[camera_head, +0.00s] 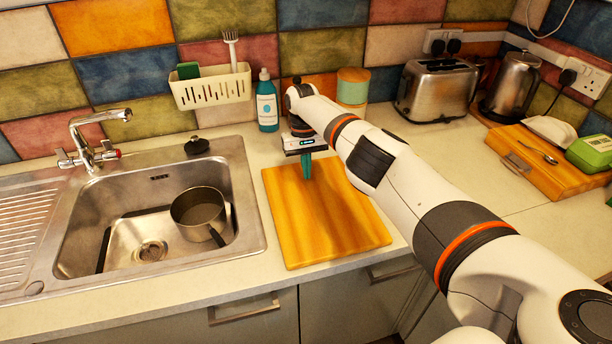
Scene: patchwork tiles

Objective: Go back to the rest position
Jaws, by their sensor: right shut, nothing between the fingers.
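My right gripper (307,176) hangs over the far part of a wooden chopping board (325,228), with its fingers pointing down. Its green fingers are shut with nothing between them. I cannot tell whether the fingertips touch the board. My right arm reaches in from the lower right, across the counter. My left gripper is not in view.
A sink (158,260) with a saucepan (199,212) lies left of the board. A blue bottle (267,108) and a canister (352,90) stand behind my gripper. A toaster (436,90), a kettle (512,84) and a second board (545,172) are at the right.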

